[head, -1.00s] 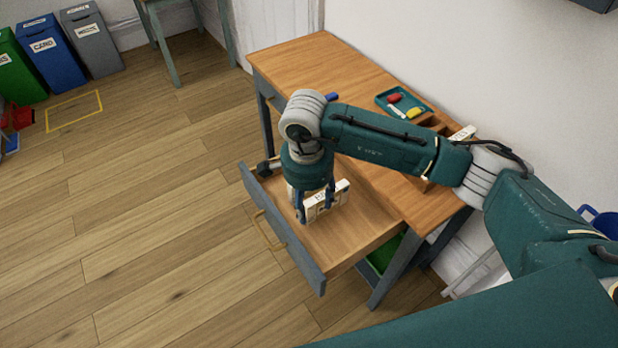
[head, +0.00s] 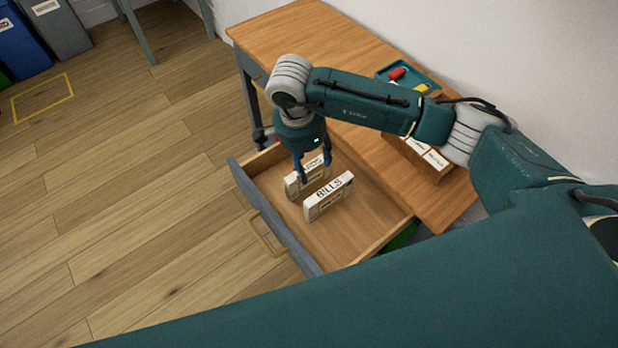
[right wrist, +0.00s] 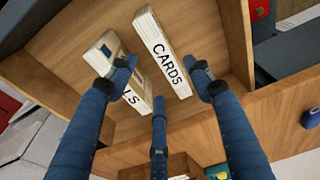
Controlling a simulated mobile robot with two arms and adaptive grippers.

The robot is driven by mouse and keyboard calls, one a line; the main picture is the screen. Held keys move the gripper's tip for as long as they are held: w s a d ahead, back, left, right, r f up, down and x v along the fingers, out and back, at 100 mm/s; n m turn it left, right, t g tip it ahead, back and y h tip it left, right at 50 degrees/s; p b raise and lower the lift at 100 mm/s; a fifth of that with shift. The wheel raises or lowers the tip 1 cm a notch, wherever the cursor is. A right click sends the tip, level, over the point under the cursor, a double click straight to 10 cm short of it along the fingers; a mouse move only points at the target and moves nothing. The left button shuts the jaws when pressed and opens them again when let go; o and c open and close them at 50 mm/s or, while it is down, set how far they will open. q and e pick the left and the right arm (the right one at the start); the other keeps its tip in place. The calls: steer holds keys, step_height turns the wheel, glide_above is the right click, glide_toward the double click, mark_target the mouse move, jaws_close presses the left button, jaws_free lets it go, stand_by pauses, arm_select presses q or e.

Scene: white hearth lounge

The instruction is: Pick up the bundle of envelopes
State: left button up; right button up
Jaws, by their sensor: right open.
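A white block lettered BILLS (head: 328,196) and one lettered CARDS (head: 293,187) stand side by side in the open drawer (head: 360,235). In the right wrist view, the open, empty fingers (right wrist: 160,88) are spread above the CARDS block (right wrist: 163,52), with the other block (right wrist: 134,98) partly hidden by one finger. My left gripper is out of view.
The wooden desk (head: 290,35) carries a teal tray (head: 425,75) with red and yellow items. The drawer's front panel (head: 265,205) and side walls surround the blocks. The drawer's right part is bare.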

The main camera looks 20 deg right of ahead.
mark_target(310, 169)
steer(key=shift+w+f, duration=0.15)
steer(key=shift+f, duration=0.3)
steer(key=shift+w+f, duration=0.1)
steer(key=shift+f, duration=0.25)
steer(key=f, duration=0.1)
steer(key=f+b, duration=0.2)
steer(key=shift+w+d+f, duration=0.1)
steer(key=shift+d+f, duration=0.15)
steer(key=shift+f, duration=0.1)
steer(key=shift+w+f+b, duration=0.1)
steer(key=shift+f+b, duration=0.1)
steer(key=shift+b, duration=0.1)
steer(key=shift+c, duration=1.3)
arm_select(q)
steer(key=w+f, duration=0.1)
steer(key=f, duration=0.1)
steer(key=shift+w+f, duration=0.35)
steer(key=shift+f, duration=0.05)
arm_select(e)
steer(key=shift+r, duration=0.1)
jaws_close()
